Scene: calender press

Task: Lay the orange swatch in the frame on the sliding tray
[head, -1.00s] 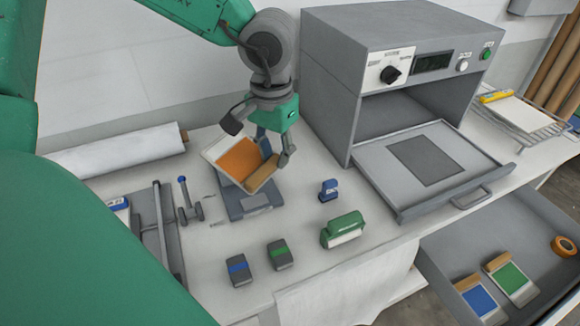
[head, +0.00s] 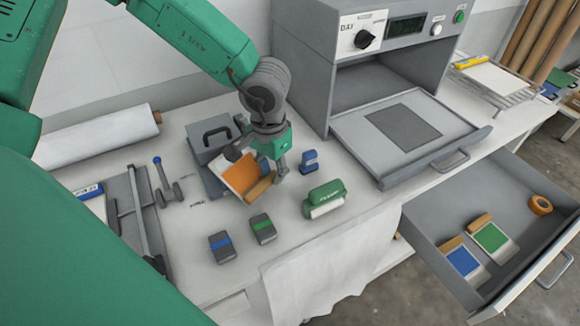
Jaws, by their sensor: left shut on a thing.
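My left gripper (head: 261,168) is shut on the orange swatch (head: 239,176), an orange patch on a white card with a tan strip along one edge. It holds the swatch tilted, near the grey device with a black handle (head: 213,143). I cannot tell how far above the table it is. The sliding tray (head: 360,137) is pulled out of the grey press (head: 376,84) at the right. The frame on it shows as a dark grey rectangle (head: 404,128) and looks empty. My right gripper is out of view.
A blue stamp (head: 309,161) and a green roller-like block (head: 325,199) stand between the gripper and the tray. Two small blocks (head: 220,247) lie in front. An open drawer (head: 425,222) at lower right holds blue and green swatches and orange tape.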

